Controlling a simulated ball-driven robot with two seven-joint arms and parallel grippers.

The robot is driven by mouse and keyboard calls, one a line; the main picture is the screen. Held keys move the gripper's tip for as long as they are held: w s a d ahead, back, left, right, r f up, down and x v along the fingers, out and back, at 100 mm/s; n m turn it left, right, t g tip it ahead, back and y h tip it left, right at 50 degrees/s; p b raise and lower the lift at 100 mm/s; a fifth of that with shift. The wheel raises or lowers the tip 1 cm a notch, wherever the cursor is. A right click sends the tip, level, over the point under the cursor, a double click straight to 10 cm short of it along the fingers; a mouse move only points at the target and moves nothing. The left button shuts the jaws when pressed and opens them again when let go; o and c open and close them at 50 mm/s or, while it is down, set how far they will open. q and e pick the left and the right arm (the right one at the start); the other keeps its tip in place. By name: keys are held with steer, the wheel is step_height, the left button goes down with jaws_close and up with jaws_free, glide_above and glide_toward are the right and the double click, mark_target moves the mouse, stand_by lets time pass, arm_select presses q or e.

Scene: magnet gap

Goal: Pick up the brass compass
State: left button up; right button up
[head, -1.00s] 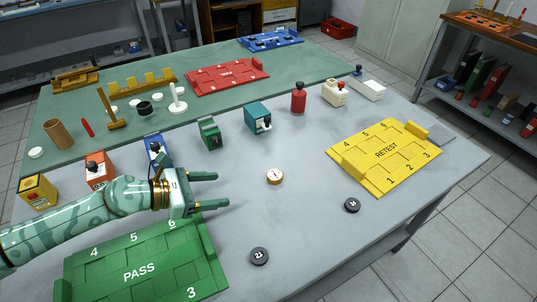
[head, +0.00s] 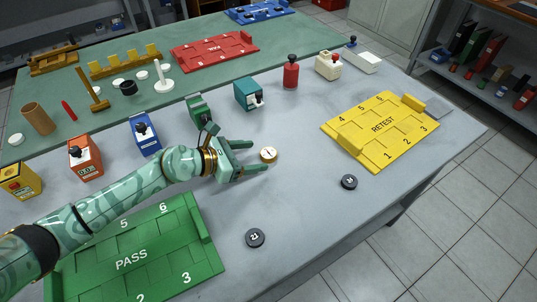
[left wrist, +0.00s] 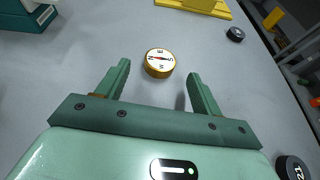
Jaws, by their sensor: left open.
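The brass compass (head: 268,154) is a small round disc with a white face and a red-and-dark needle. It lies flat on the grey table just beyond my left fingertips. In the left wrist view the compass (left wrist: 159,63) sits ahead of the gap between the two fingers, nearer the left finger. My left gripper (head: 267,156) is open and empty, with its green fingers low over the table; it also shows in the left wrist view (left wrist: 157,72). My right gripper is not in view.
Two black discs (head: 349,182) (head: 255,238) lie on the table to the right and front. The green PASS board (head: 206,270) is below my left arm. The yellow RETEST board (head: 350,146) is at the right. A teal box (head: 247,95) and green box (head: 199,107) stand behind.

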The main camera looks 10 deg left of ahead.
mark_target(264, 154)
arm_select(q)
steer(key=x, duration=0.3)
steer(key=shift+w+d+f+b, duration=0.15)
steer(key=shift+w+d+b, duration=0.05)
steer(key=shift+b, duration=0.2)
steer(key=c, duration=1.1)
